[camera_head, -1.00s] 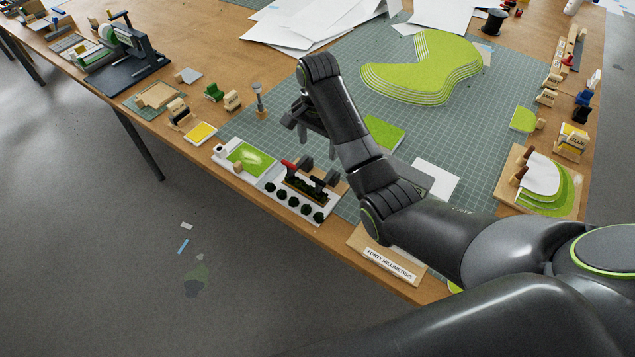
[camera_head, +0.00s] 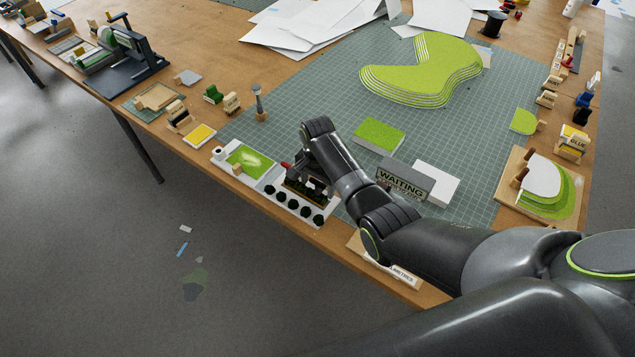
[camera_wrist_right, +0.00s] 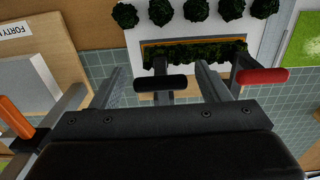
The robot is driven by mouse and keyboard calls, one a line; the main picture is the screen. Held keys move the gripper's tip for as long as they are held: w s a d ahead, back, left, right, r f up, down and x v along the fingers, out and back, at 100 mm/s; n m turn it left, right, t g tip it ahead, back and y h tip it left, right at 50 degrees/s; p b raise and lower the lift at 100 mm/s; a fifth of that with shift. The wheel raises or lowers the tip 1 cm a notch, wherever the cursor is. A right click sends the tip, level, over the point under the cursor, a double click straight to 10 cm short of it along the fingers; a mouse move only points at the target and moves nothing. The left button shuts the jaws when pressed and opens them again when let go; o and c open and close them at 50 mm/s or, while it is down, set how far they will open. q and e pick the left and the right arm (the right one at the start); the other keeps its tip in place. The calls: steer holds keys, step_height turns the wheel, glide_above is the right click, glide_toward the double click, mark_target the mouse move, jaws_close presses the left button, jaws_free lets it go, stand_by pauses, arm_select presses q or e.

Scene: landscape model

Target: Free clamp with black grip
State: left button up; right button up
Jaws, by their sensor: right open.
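The clamp with the black grip (camera_wrist_right: 160,83) shows in the right wrist view at the planter's near edge. The clamp with the red grip (camera_wrist_right: 262,76) stands to its right; its red end also shows in the head view (camera_head: 286,165). Both are at the planter with a dark green hedge (camera_wrist_right: 190,52) on a white base (camera_head: 268,186). My right gripper (camera_wrist_right: 158,72) is open, its fingers on either side of the black grip in the picture. I cannot tell whether they touch it. In the head view my right gripper (camera_head: 306,182) hides the black grip. My left gripper is not in view.
Several round bushes (camera_head: 293,204) line the base's front edge. A WAITING sign (camera_head: 402,182) and a green block (camera_head: 379,136) stand behind the right arm. A wooden block labelled FORTY (camera_wrist_right: 40,50) lies left in the wrist view. The cutting mat (camera_head: 320,95) has clear room behind.

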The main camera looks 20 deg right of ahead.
steer(key=c, duration=1.4)
